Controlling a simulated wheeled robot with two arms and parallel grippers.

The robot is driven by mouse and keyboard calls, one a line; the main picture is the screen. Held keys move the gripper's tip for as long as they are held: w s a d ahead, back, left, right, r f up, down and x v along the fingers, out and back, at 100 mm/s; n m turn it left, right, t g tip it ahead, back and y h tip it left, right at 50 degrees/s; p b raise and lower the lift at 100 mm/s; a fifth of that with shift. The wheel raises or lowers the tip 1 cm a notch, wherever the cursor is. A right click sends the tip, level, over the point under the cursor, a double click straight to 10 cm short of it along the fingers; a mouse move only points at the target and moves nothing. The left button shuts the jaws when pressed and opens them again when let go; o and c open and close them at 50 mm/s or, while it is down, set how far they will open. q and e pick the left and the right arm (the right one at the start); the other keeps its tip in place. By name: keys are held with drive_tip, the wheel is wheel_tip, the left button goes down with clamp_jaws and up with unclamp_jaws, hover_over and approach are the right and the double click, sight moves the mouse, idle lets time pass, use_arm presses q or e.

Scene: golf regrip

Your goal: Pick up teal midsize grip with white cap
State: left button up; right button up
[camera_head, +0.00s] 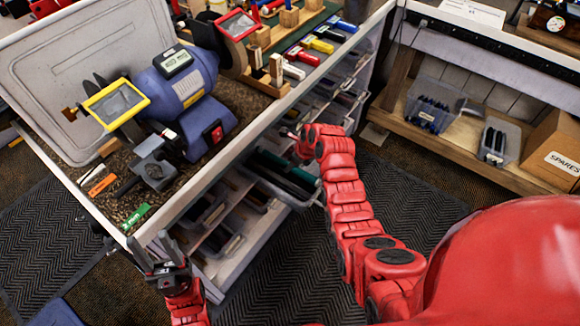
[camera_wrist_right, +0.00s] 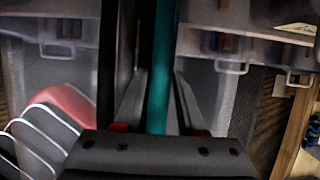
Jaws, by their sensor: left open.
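The teal grip (camera_wrist_right: 159,70) stands as a long upright strip in the middle of the right wrist view. It lies between the two fingers of my right gripper (camera_wrist_right: 160,92), with narrow gaps showing on both sides, so the gripper looks open around it. Its white cap is not visible. In the head view my right gripper (camera_head: 292,134) is at the cabinet's open front, above a pulled-out bin (camera_head: 310,203) of dark and green grips; I cannot pick out the teal one there. My left gripper (camera_head: 157,262) is open and empty by the bench's near corner.
Dark grips stand close beside the teal one in the wrist view. More bins (camera_head: 222,238) fill the shelves below the bench. A blue grinder (camera_head: 185,85) stands on the bench top. A wooden shelf (camera_head: 430,135) with bins stands to the right; the floor mat (camera_head: 400,190) between is clear.

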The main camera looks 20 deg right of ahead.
clamp_jaws()
drive_tip(key=shift+r, duration=0.15)
wheel_tip(320, 180, up, 10)
drive_tip(key=b, duration=0.1)
drive_tip(key=shift+b, duration=0.3)
wheel_tip(320, 180, up, 5)
drive_tip(key=p, duration=0.4)
drive_tip(key=shift+w, duration=0.1)
drive_tip(key=shift+f+b, duration=0.25)
drive_tip(key=shift+b, duration=0.05)
idle(0.5)
